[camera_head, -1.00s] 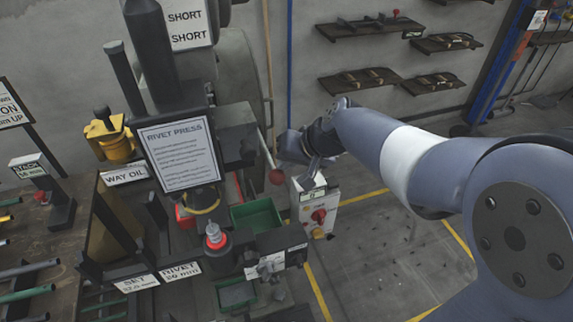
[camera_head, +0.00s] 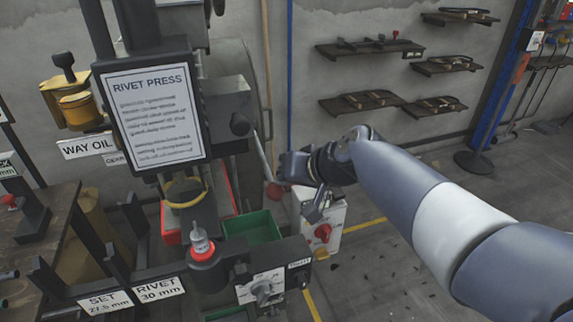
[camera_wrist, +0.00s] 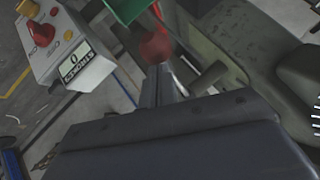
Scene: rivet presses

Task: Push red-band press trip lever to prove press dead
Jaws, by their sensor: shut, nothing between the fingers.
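The rivet press (camera_head: 215,95) stands at left centre in the head view, with a sign on its front. A red collar (camera_head: 203,250) circles its lower tool, and a yellow ring (camera_head: 184,192) sits above. The trip lever's red ball (camera_head: 274,191) is on a rod at the press's right side.
A pale control box (camera_head: 325,225) with a red knob stands right of the lever; its counter (camera_wrist: 79,66) appears to read 0 in the wrist view. A green bin (camera_head: 252,228) lies below the lever.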

